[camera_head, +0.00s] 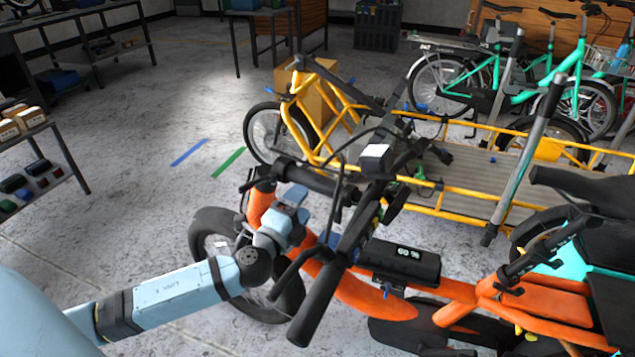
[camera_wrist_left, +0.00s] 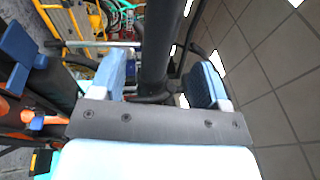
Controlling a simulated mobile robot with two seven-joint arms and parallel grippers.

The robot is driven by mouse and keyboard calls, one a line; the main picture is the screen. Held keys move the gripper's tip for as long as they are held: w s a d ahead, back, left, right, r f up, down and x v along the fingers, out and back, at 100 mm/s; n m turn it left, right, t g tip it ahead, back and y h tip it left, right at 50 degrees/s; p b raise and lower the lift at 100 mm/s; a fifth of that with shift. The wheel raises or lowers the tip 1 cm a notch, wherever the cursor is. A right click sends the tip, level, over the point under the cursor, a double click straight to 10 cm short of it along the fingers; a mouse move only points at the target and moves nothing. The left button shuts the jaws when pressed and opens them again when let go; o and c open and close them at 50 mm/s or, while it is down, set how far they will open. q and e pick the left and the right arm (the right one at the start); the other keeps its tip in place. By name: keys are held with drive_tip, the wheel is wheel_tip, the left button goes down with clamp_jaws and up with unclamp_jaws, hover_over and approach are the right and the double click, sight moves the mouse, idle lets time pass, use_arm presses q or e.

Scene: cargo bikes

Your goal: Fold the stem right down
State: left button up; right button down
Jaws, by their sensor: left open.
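The orange cargo bike (camera_head: 370,297) stands in the middle foreground. Its black stem and handlebar assembly (camera_head: 350,230) rises above the orange frame, with a black grip pointing toward me. My left gripper (camera_head: 290,205) is at the front of this assembly, by a black tube. In the left wrist view my left gripper (camera_wrist_left: 160,85) is open, with a pale blue finger on each side of a thick black tube (camera_wrist_left: 158,40). The tube lies between or just beyond the fingers; contact cannot be told. A blue lever-like part (camera_wrist_left: 20,45) shows at left there. My right gripper is out of view.
A yellow cargo bike (camera_head: 455,200) stands close behind, with teal bikes (camera_head: 480,75) farther back. Shelves (camera_head: 35,165) are at left. The floor (camera_head: 130,200) between is clear.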

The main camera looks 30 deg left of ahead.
sight(312, 189)
use_arm(q)
drive_tip(key=w, duration=0.5)
drive_tip(key=w+r, duration=0.1)
drive_tip(key=w, duration=0.1)
drive_tip(key=shift+w+a, duration=0.25)
drive_tip(key=shift+w, duration=0.05)
drive_tip(key=shift+r, duration=0.1)
drive_tip(key=c, duration=1.3)
